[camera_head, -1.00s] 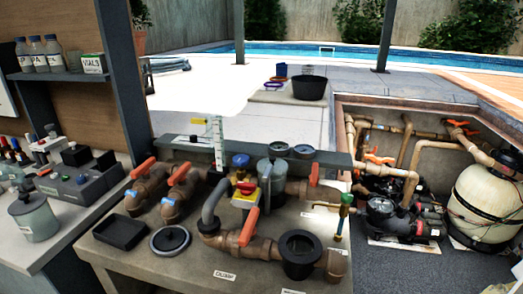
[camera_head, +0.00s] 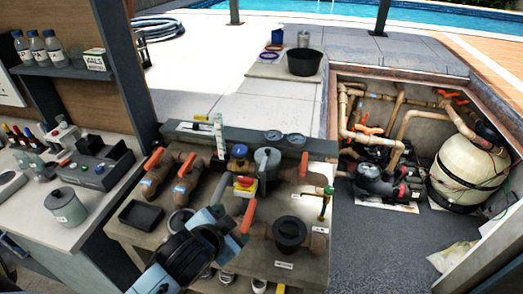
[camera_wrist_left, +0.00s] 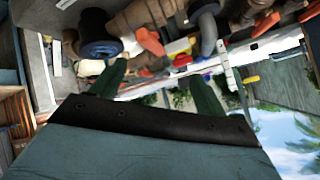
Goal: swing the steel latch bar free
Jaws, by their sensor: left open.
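My left gripper (camera_head: 228,218) reaches in from the bottom over the pipe bench (camera_head: 130,232), near an orange valve handle (camera_head: 249,215). In the left wrist view its two fingers (camera_wrist_left: 158,85) are spread, with nothing seen between them. Orange handles and brown pipes lie beyond the fingertips. A grey canister (camera_head: 266,162) stands behind, next to a red and yellow switch (camera_head: 244,184). A black round pot (camera_head: 289,232) stands to the right of the gripper. I cannot clearly pick out the steel latch bar in either view. My right gripper is not in view.
A black tray (camera_head: 141,214) and pipes with orange handles stand left of the arm. The pit with pump (camera_head: 372,180) and tank (camera_head: 465,172) is at right. Grey floor lies between.

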